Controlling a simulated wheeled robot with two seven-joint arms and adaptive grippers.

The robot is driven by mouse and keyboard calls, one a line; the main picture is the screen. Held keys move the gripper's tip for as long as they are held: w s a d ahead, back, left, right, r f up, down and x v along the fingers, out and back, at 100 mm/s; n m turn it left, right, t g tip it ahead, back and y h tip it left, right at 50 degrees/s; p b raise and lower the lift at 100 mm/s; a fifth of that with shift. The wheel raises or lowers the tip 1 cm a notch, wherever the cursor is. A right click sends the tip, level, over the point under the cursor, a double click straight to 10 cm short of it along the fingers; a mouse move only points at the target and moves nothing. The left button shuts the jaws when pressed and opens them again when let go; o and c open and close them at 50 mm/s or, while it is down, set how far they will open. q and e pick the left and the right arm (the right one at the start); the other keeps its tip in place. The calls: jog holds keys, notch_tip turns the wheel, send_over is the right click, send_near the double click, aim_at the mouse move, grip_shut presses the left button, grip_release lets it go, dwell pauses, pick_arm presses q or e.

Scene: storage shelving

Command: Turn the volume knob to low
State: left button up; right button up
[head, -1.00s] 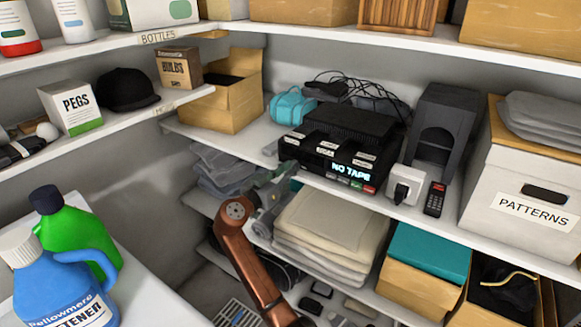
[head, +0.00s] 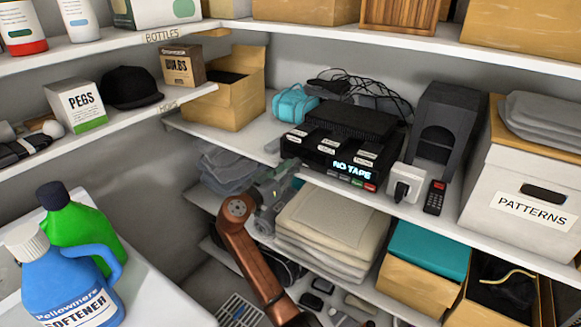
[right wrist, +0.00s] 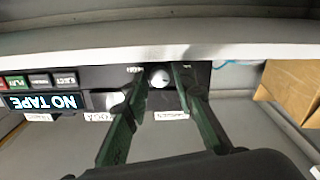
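The black tape player (head: 318,160) with the lit "NO TAPE" display (head: 352,170) sits on the middle shelf, and its front also shows upside down in the right wrist view (right wrist: 80,77). A small round light-grey knob (right wrist: 160,77) is on that front, and a lighter part (right wrist: 104,101) shows beside it. My right gripper (right wrist: 162,72) is open, its two green-grey fingers on either side of the knob. I cannot tell if either finger touches it. In the head view the right gripper (head: 287,170) is at the player's left front corner and the knob is not visible. My left gripper is not in view.
A white adapter (head: 406,183) and a black remote (head: 435,198) are right of the player. A teal bag (head: 293,104) stands behind it. Folded cloths (head: 333,222) lie on the shelf below. The shelf edge (right wrist: 160,52) runs close to the fingertips.

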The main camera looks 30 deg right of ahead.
jog(key=v, duration=1.2)
